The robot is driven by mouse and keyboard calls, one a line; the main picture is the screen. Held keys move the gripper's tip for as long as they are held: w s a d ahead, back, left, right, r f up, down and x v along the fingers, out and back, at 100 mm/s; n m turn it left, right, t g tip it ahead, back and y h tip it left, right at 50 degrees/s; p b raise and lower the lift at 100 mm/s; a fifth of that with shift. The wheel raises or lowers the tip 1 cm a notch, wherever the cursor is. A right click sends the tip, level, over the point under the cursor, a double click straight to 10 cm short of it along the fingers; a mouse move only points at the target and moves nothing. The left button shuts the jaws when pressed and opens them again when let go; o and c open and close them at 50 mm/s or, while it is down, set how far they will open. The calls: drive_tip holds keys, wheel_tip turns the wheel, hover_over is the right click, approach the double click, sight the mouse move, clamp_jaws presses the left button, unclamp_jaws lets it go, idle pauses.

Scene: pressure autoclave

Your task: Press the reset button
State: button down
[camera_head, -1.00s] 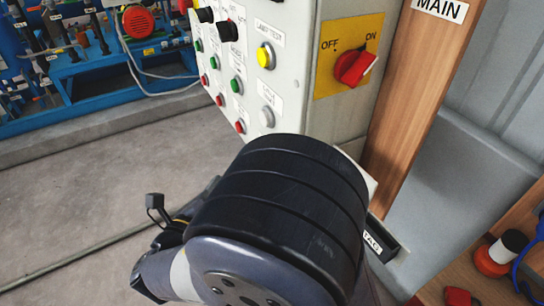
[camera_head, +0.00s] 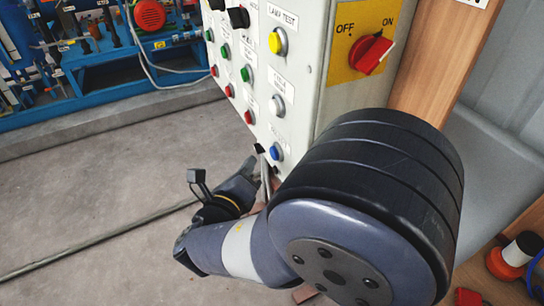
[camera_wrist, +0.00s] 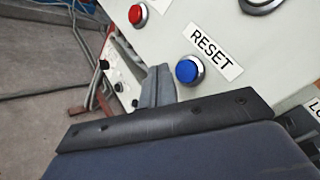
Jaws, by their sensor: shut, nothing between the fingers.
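The reset button is a blue round button in a metal ring, low on the grey control panel. It shows in the head view (camera_head: 276,152) and, beside its "RESET" label (camera_wrist: 211,47), in the wrist view (camera_wrist: 187,71). My gripper (camera_head: 261,152) is shut and empty, with its tip just left of the blue button in the head view. In the wrist view the grey fingers (camera_wrist: 155,88) show left of and slightly below the button. I cannot tell whether they touch the panel. My arm hides the panel's lower right part.
Above the blue button are a grey button (camera_head: 278,105), a yellow lamp-test button (camera_head: 278,41), and green and red buttons. A red OFF/ON switch (camera_head: 372,54) is on the panel's side. A wooden post (camera_head: 437,60) stands right. Open floor (camera_head: 90,200) lies left.

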drive_tip(key=shift+w+d, duration=0.6)
drive_tip(key=shift+d, duration=0.35)
drive_tip(key=shift+w+d+r, duration=0.1)
drive_tip(key=shift+d, duration=0.05)
idle(1.3)
drive_tip(key=shift+w+d+p, duration=0.15)
drive_tip(key=shift+d+p, duration=0.1)
drive_tip(key=shift+p, duration=0.05)
drive_tip(key=shift+w+d, duration=0.2)
drive_tip(key=shift+d, duration=0.2)
idle(0.7)
drive_tip(key=shift+a, duration=0.1)
drive_tip(key=shift+s+a+p, duration=0.35)
drive_tip(key=shift+s+a, duration=0.1)
drive_tip(key=shift+a, duration=0.2)
drive_tip(key=shift+a, duration=0.1)
drive_tip(key=s+a, duration=0.1)
drive_tip(key=a+p, duration=0.1)
drive_tip(key=s+a, duration=0.1)
drive_tip(key=a, duration=0.1)
drive_tip(key=shift+s, duration=0.3)
